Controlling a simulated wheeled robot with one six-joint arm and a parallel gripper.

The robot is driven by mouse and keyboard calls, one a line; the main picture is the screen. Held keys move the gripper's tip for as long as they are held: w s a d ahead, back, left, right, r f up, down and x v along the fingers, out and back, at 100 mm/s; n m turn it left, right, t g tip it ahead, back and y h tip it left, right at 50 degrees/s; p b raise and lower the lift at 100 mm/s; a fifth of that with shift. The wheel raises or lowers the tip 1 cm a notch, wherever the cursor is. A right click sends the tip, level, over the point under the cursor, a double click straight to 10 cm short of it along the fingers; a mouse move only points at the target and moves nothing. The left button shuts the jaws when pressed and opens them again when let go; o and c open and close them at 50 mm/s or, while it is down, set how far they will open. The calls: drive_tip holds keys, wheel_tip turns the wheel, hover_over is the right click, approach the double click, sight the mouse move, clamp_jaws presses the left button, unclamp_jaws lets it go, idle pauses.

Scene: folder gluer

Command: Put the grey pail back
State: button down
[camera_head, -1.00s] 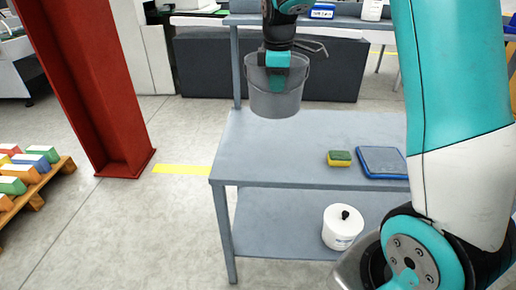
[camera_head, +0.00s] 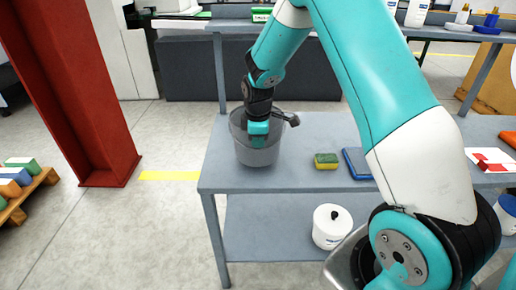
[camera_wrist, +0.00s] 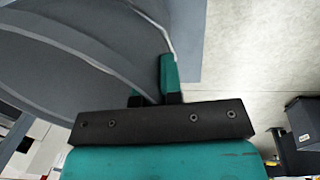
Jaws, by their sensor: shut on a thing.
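The grey pail (camera_head: 256,152) is upright at the left end of the grey workbench's upper top (camera_head: 300,181). Its base appears at or just above the surface; I cannot tell whether it touches. My gripper (camera_head: 257,138) is shut on the pail's wall, reaching down from above. In the wrist view, the pail (camera_wrist: 60,60) fills the upper left, with its rim between the fingers of my gripper (camera_wrist: 155,88). The pail's inside is partly hidden by my gripper.
A green-and-yellow sponge (camera_head: 326,161) and a blue-edged tray (camera_head: 357,164) lie to the pail's right. A white lidded tub (camera_head: 331,228) stands on the lower shelf. A red column (camera_head: 95,90) rises at the left. The bench's front left top is bare.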

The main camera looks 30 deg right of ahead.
drive_tip(key=shift+f, duration=1.9)
drive_tip(key=c, duration=1.3)
unclamp_jaws()
drive_tip(key=shift+f, duration=0.1)
wheel_tip(320, 180, up, 17)
drive_tip(key=m+y, duration=0.1)
hover_over(258, 154)
drive_tip(key=s+a, duration=0.8)
drive_tip(key=a, duration=0.1)
drive_tip(key=s+a+r+m+y, duration=0.1)
drive_tip(key=s+a, duration=0.3)
drive_tip(key=s, duration=0.3)
drive_tip(key=s+a+r+m+g+y, duration=0.1)
drive_tip(key=s+a+r, duration=0.1)
drive_tip(key=s+a, duration=0.3)
drive_tip(key=s+a+r+m+y+b, duration=0.1)
drive_tip(key=s+a, duration=0.3)
drive_tip(key=s, duration=0.6)
drive_tip(key=shift+a+r+y, duration=0.15)
drive_tip(key=shift+r+y, duration=0.25)
drive_tip(key=shift+y, duration=0.1)
